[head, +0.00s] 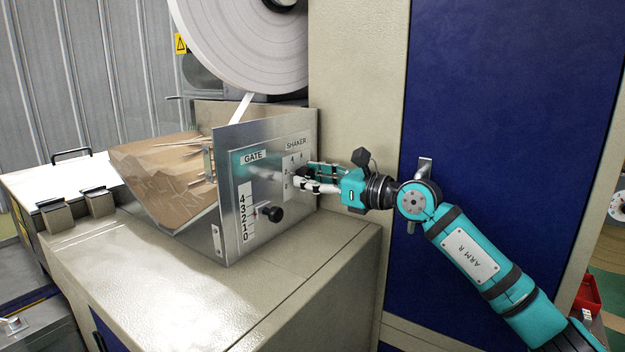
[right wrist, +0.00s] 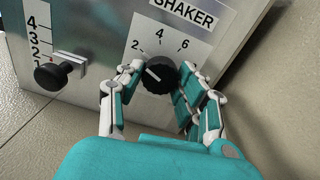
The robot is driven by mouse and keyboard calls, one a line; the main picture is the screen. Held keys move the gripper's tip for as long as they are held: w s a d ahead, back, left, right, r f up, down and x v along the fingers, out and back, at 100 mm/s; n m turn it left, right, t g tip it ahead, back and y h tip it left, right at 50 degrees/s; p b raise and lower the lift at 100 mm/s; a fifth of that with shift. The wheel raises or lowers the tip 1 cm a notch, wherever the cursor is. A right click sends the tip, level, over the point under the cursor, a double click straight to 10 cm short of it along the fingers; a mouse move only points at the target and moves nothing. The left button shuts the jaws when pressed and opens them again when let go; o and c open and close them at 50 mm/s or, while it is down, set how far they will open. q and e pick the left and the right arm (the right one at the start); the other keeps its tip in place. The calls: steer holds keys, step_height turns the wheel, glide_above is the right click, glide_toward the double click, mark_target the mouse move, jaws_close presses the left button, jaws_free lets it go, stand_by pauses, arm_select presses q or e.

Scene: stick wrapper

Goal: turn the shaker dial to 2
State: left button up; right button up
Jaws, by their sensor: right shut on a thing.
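The shaker dial (right wrist: 160,76) is a round black knob on a metal panel, under the SHAKER label (right wrist: 184,10). Its scale (right wrist: 160,45) shows 2, 4 and 6; the lower left part is hidden by a finger. The dial's white mark points to the upper left, on the side of the 2; I cannot tell if it lines up exactly. My right gripper (right wrist: 155,88) is shut on the dial, one finger on each side. In the head view the right gripper (head: 312,178) reaches the panel from the right and mostly covers the dial. My left gripper is not in view.
A black gate knob (head: 270,213) sticks out left of the dial, beside its 0 to 4 scale (head: 246,216). Behind the panel is a hopper (head: 150,150) with thin sticks. A big white paper roll (head: 235,60) hangs above. The machine top (head: 200,290) in front is clear.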

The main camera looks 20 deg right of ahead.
steer(key=shift+r, duration=0.1)
steer(key=o, duration=1.1)
steer(key=shift+o, duration=0.2)
steer(key=v, duration=1.2)
